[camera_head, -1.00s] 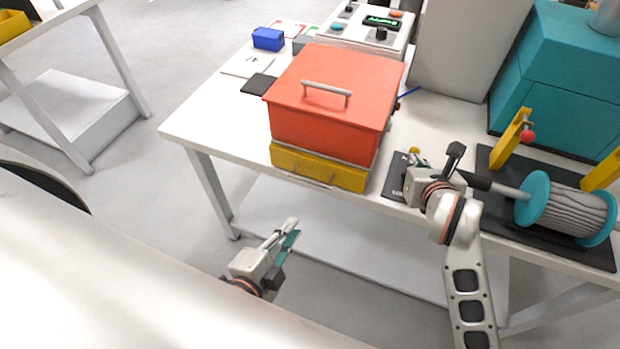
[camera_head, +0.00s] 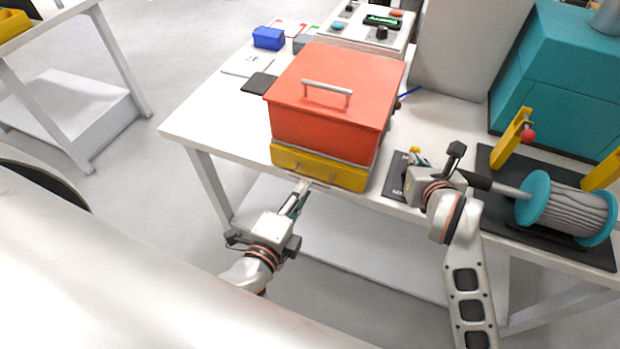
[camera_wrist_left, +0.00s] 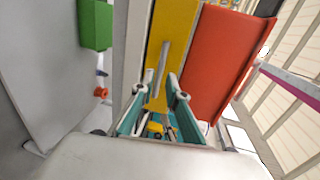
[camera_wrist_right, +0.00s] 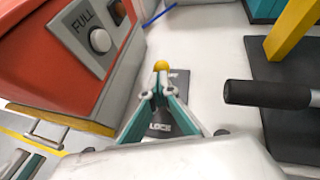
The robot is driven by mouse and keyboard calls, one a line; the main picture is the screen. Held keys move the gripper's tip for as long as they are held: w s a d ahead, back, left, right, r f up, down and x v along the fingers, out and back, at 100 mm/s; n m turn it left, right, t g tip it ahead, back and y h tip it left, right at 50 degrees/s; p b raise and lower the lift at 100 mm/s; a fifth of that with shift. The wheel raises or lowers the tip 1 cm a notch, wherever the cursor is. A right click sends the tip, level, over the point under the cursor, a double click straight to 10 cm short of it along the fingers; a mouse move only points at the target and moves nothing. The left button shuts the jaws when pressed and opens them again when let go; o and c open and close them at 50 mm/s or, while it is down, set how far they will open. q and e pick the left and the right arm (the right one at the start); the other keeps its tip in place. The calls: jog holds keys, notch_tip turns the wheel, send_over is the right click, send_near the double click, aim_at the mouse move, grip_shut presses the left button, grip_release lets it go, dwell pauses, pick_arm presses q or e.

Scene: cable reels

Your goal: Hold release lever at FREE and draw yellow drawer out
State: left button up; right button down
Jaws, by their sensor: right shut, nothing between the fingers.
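The yellow drawer (camera_head: 345,177) sits under the red box (camera_head: 330,125) and looks closed. Its metal handle (camera_wrist_left: 163,65) shows in the left wrist view. My left gripper (camera_head: 300,190) is in front of the drawer, open, with its fingertips (camera_wrist_left: 162,92) on either side of the handle's near end; contact cannot be told. The release lever's yellow knob (camera_wrist_right: 161,66) stands at the far part of a black plate (camera_wrist_right: 160,127) marked LOCK at its near end; the far label is unclear. My right gripper (camera_wrist_right: 160,80) is shut and empty, its tips right at the near side of the knob.
A cable reel (camera_head: 565,208) on a black base stands right of my right gripper, with a black handle (camera_wrist_right: 268,94) pointing at it. A blue box (camera_head: 268,38) and a control panel (camera_head: 370,30) are at the back. Floor in front of the table is free.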

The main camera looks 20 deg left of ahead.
pick_arm(q)
jog(key=shift+w+f, duration=0.25)
jog(key=shift+w, duration=1)
jog(key=shift+w+f, duration=0.25)
jog(key=shift+w, duration=1)
jog(key=shift+c, duration=0.3)
grip_shut()
jog(key=s, duration=0.5)
jog(key=shift+o, duration=0.3)
grip_release()
